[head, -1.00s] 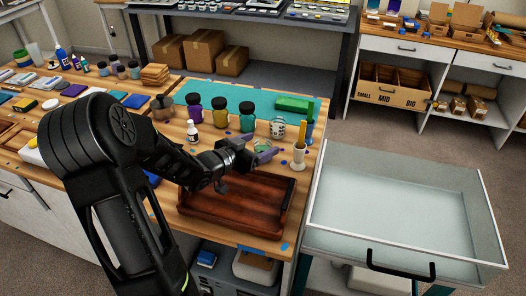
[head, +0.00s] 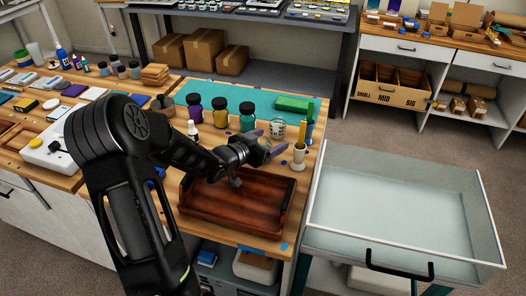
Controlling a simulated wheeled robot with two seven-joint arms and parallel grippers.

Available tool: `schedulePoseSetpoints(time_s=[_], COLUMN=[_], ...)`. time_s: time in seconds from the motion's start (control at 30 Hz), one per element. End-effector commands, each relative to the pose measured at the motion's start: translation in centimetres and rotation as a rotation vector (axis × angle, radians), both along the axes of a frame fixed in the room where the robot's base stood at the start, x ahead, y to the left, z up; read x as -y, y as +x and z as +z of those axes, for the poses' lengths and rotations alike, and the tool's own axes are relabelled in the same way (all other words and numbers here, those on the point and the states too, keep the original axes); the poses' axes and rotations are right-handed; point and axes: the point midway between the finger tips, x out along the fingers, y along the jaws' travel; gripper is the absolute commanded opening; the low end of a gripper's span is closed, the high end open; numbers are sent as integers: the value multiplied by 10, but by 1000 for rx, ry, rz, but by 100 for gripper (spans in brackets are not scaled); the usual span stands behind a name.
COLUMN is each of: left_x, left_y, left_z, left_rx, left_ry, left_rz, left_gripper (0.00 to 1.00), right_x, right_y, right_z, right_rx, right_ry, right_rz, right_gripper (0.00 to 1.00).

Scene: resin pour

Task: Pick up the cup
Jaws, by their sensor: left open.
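A small pale cup with dark markings (head: 277,128) stands upright on the wooden workbench (head: 225,232), near the front edge of the teal mat. My left gripper (head: 273,141) is open, its purplish fingertips pointing right, just in front of this cup in the picture. A small greenish clear cup (head: 266,144) shows partly between the fingers; the gripper hides much of it, and I cannot tell whether the fingers touch it. My right gripper is not in view.
A white holder with a wooden stick (head: 299,154) and a blue cup with tools (head: 309,131) stand to the right. Dark jars (head: 247,118) line the teal mat (head: 262,102). A brown wooden tray (head: 240,225) lies in front. A glass-walled drawer (head: 400,225) is at right.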

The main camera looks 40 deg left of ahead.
Motion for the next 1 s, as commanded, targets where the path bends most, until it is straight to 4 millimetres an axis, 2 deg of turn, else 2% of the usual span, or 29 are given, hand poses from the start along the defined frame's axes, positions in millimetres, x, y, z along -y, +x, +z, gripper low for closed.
schedulePoseSetpoints(time_s=[0.27,1.0], left_x=[0,0], left_y=[0,0], left_z=[0,0], left_rx=[0,0], left_ry=[0,0], left_rz=[0,0], left_gripper=[78,19], right_x=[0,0], right_y=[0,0], right_z=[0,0], right_rx=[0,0], right_ry=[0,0], right_rz=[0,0], right_gripper=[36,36])
